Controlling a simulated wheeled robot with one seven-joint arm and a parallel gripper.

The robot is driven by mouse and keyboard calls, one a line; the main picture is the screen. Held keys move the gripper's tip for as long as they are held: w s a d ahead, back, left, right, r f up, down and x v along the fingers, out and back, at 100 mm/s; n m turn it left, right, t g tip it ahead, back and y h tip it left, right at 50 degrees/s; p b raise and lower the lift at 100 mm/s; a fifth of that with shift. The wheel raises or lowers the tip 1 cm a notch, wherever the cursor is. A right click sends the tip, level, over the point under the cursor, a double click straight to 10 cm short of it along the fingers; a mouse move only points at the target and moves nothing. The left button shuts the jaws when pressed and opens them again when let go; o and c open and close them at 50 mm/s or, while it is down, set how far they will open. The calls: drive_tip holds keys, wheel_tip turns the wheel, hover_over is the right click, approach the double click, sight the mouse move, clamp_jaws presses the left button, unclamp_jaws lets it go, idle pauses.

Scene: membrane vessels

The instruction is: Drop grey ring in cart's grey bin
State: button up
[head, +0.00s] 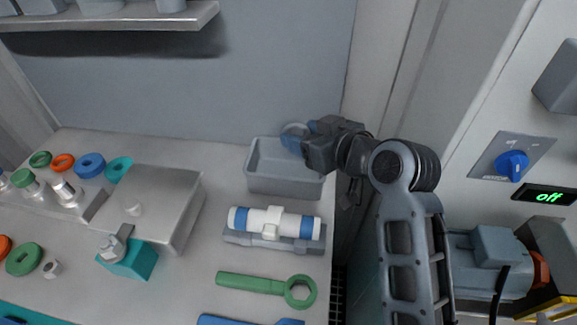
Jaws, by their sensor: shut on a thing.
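The grey ring (289,128) is held by my gripper (297,138) above the back part of the grey bin (249,179). The ring is partly hidden by the blue fingers, which are shut on it. The bin is an open rectangular box at the back right of the work surface. My arm reaches in from the right. The bin looks empty where its inside shows. The ring's exact height over the bin is hard to tell.
A white and blue cylinder (258,220) lies on a grey cradle in front of the bin. A green wrench (250,283) lies nearer. A metal box (165,190) and several coloured rings are at left. A shelf (130,16) overhangs at upper left. A panel shows "off" (548,197).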

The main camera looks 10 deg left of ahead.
drive_tip(key=shift+f+b, duration=1.95)
drive_tip(key=shift+f, duration=0.7)
drive_tip(key=o, duration=1.1)
drive_tip(key=v, duration=0.7)
drive_tip(key=shift+s+d, duration=0.25)
drive_tip(key=shift+s, duration=0.05)
drive_tip(key=shift+r, duration=0.15)
